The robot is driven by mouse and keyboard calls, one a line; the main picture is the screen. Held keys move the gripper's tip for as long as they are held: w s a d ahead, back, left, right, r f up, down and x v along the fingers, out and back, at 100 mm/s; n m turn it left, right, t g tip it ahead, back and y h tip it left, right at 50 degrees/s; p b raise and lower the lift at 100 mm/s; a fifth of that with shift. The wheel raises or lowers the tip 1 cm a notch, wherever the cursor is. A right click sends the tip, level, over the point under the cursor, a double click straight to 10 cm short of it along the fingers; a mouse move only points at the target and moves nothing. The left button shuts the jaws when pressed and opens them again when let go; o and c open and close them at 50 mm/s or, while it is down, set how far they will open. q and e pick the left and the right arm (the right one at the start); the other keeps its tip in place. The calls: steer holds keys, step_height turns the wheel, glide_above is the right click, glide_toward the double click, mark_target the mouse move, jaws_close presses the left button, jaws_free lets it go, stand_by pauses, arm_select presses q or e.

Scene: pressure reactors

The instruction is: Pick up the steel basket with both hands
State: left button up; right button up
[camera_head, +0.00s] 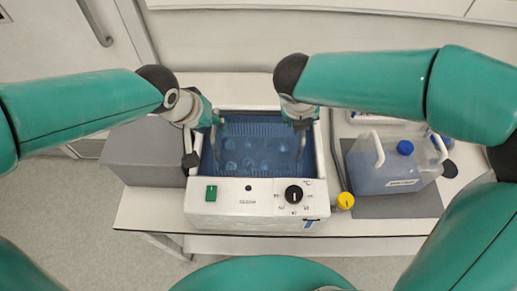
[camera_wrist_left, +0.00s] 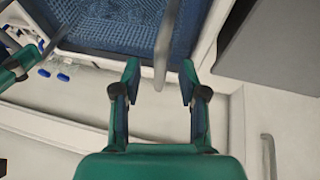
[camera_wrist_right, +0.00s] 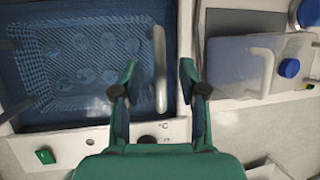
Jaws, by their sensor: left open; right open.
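The steel basket (camera_head: 256,130) sits sunk in blue liquid inside a white bath with a control panel. Its mesh also shows in the left wrist view (camera_wrist_left: 112,22) and the right wrist view (camera_wrist_right: 50,62). It has an upright handle at each side. My left gripper (camera_head: 213,122) is open above the left handle; in the left wrist view that handle (camera_wrist_left: 162,45) lies between the fingertips (camera_wrist_left: 159,75). My right gripper (camera_head: 300,122) is open at the right handle; in the right wrist view that handle (camera_wrist_right: 160,70) lies between the fingertips (camera_wrist_right: 159,74). Neither gripper is closed on a handle.
The white bath (camera_head: 256,207) stands on a white table (camera_head: 140,207). A grey box (camera_head: 146,152) is close on its left. A jug of bluish liquid with a blue cap (camera_head: 385,165) stands on a dark mat at right. A yellow cap (camera_head: 345,200) is by the bath's front right.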

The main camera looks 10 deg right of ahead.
arm_select(q)
steer(key=shift+x, duration=1.45)
arm_select(e)
steer(key=shift+x, duration=1.5)
arm_select(q)
jaws_close()
arm_select(e)
jaws_close()
steer(key=shift+r, duration=0.1)
